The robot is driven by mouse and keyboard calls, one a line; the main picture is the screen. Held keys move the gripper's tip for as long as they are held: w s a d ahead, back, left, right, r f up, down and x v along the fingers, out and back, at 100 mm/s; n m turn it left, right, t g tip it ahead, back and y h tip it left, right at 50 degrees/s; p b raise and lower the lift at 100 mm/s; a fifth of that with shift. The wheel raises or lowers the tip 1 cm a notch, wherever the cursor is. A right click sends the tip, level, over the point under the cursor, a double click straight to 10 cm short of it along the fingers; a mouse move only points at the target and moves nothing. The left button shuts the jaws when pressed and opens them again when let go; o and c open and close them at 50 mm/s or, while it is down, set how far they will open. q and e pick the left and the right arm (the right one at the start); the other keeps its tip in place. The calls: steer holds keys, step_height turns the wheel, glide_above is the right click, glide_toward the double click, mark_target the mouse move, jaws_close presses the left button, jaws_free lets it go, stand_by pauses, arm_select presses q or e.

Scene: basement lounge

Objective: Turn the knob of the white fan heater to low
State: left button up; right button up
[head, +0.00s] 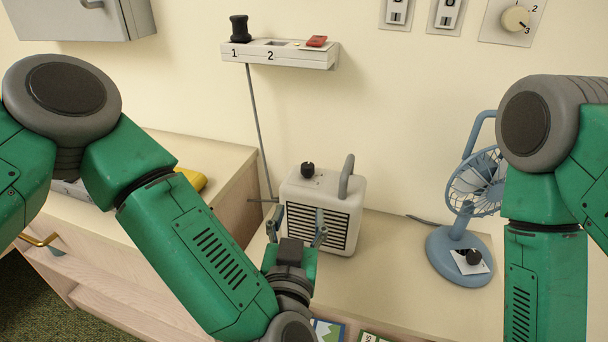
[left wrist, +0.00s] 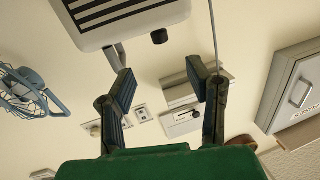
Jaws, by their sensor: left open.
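The white fan heater (head: 350,197) stands on the counter with its black slatted grille facing my left arm and a grey handle on top. Its black knob (head: 308,169) is on the top face, near the left. In the left wrist view the heater (left wrist: 140,28) is at the top, and its knob (left wrist: 159,37) shows beyond the fingers. My left gripper (head: 296,228) is open and empty in front of the grille, lower than the knob. Its spread fingers also show in the left wrist view (left wrist: 161,85). The knob's setting marks are too small to read. My right gripper is out of view.
A blue desk fan (head: 474,190) stands on the counter (head: 395,270) to the right, with a black knob on its base. A wall shelf (head: 285,54) with numbered places hangs above the heater. Wall switches (head: 447,14) and a dial (head: 515,18) are upper right. Picture cards lie at the front.

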mark_target(307, 174)
arm_select(q)
steer(key=w, duration=0.4)
steer(key=w+d+b, duration=0.1)
steer(key=w, duration=0.8)
steer(key=shift+w+d, duration=0.25)
steer(key=shift+w, duration=0.05)
steer(key=shift+r, duration=0.1)
jaws_close()
